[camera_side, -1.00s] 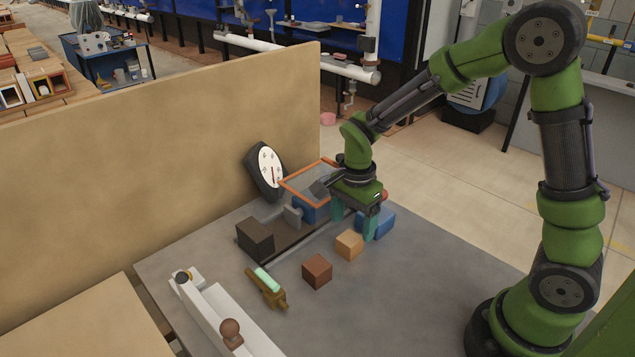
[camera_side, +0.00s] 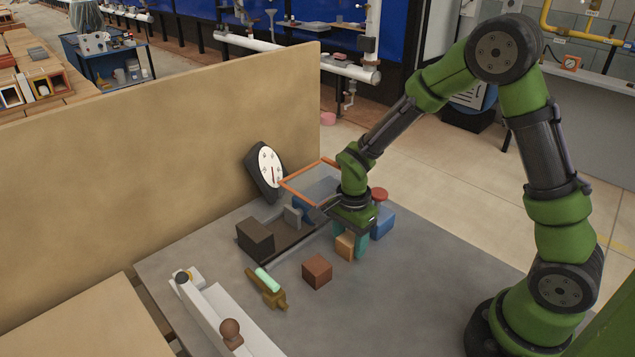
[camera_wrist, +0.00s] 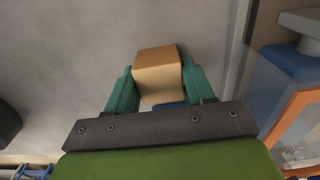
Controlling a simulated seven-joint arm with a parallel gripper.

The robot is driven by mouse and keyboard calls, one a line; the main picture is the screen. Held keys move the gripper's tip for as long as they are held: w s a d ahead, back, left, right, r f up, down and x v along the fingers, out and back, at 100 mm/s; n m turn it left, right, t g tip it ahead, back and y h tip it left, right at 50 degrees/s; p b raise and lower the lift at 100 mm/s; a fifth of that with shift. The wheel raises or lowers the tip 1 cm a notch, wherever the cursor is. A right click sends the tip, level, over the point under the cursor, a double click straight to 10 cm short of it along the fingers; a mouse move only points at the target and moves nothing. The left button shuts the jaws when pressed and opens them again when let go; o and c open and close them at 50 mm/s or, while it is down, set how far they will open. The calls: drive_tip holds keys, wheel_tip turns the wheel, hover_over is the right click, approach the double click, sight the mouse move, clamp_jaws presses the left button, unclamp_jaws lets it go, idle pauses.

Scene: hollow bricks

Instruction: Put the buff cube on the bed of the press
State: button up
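The buff cube (camera_side: 345,246) rests on the grey table, partly covered by my gripper in the side view. My gripper (camera_side: 350,244) points down over it, one teal finger on each side. In the wrist view the cube (camera_wrist: 157,72) sits between the fingers (camera_wrist: 158,85), with no clear gap on either side; my gripper looks shut on it. The press stands just left of it in the side view, with a dark bed (camera_side: 290,238), a grey ram plate (camera_side: 293,216), a dark brown block (camera_side: 255,238) and an orange-framed clear guard (camera_side: 302,180).
A reddish-brown cube (camera_side: 317,271) lies in front of the buff cube. A blue box (camera_side: 381,222) with a red button (camera_side: 379,194) stands behind my gripper. A brass piece with a pale green vial (camera_side: 267,285) and a white beam (camera_side: 215,315) lie front left. A dial gauge (camera_side: 268,168) stands behind.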

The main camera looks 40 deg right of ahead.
drive_tip(key=c, duration=0.6)
drive_tip(key=shift+r, duration=0.5)
drive_tip(key=r, duration=0.8)
drive_tip(key=shift+a+r, duration=0.15)
drive_tip(key=shift+a, duration=0.25)
drive_tip(key=s+a+f, duration=0.1)
drive_tip(key=a+f, duration=0.2)
drive_tip(key=a, duration=0.1)
hover_over(279, 234)
drive_tip(key=shift+s+f, duration=0.3)
drive_tip(key=shift+f, duration=0.35)
drive_tip(key=shift+w+f, duration=0.1)
drive_tip(key=shift+w, duration=0.2)
drive_tip(key=shift+f, duration=1.65)
